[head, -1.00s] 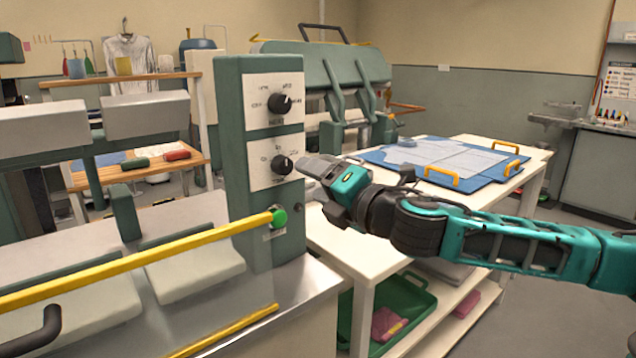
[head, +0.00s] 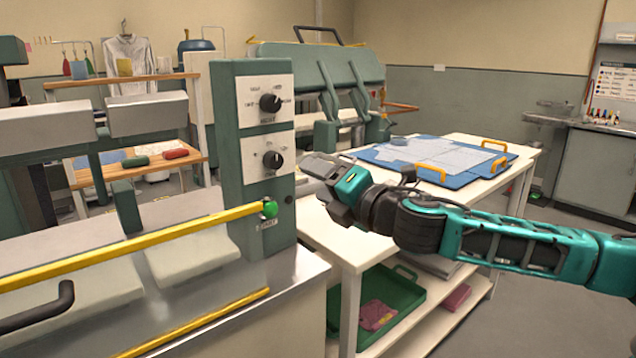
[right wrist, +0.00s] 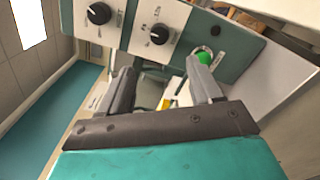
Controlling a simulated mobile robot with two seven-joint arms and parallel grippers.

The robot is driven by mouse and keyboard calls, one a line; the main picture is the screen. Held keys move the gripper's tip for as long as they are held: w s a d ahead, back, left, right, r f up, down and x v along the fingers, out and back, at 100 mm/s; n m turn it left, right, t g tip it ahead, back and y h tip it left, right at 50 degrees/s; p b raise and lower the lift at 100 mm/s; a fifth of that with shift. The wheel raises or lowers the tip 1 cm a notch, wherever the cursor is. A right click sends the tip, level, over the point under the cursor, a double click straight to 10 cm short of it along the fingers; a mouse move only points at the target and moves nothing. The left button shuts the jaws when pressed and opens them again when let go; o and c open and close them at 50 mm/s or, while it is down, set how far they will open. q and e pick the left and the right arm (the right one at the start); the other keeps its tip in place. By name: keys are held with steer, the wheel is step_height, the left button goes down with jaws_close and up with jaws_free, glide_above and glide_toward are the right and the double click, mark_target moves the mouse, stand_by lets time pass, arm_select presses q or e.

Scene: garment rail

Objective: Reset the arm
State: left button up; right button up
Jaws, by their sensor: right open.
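My right gripper (head: 322,175) reaches in from the right in the head view, beside the green control post (head: 232,160) and apart from it. In the right wrist view the two fingers of this gripper (right wrist: 165,88) are spread with nothing between them. The post carries an upper black knob (head: 270,102), a lower black knob (head: 272,160) and a green button (head: 269,208). The knobs and the green button (right wrist: 204,57) also show ahead of the fingers in the right wrist view. My left gripper is not in view.
A yellow bar (head: 130,245) runs across the steel press table at left. A white table (head: 350,240) behind the gripper holds a blue tray (head: 490,172) with orange handles. A green bin (head: 405,310) sits on its lower shelf. Grey floor (head: 540,260) at right is open.

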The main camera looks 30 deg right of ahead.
steer(key=shift+f, duration=0.1)
steer(key=s+a+f+m+g+y+p, duration=0.15)
steer(key=a+f+m, duration=0.3)
steer(key=f, duration=0.55)
steer(key=s+a+f+m+g, duration=0.25)
steer(key=f+m, duration=0.25)
steer(key=f, duration=0.5)
steer(key=s+a+f+m+g, duration=0.1)
steer(key=s+a+f+m, duration=0.1)
steer(key=s+f+m, duration=0.2)
steer(key=s+a+f+m+g+h+p, duration=0.1)
steer(key=s+a+f+m, duration=0.2)
steer(key=s+f, duration=0.4)
steer(key=s+a+f+m+g+p, duration=0.1)
steer(key=s+a+f+m, duration=0.2)
steer(key=s+f+m, duration=0.3)
steer(key=shift+f, duration=0.3)
steer(key=shift+c, duration=0.3)
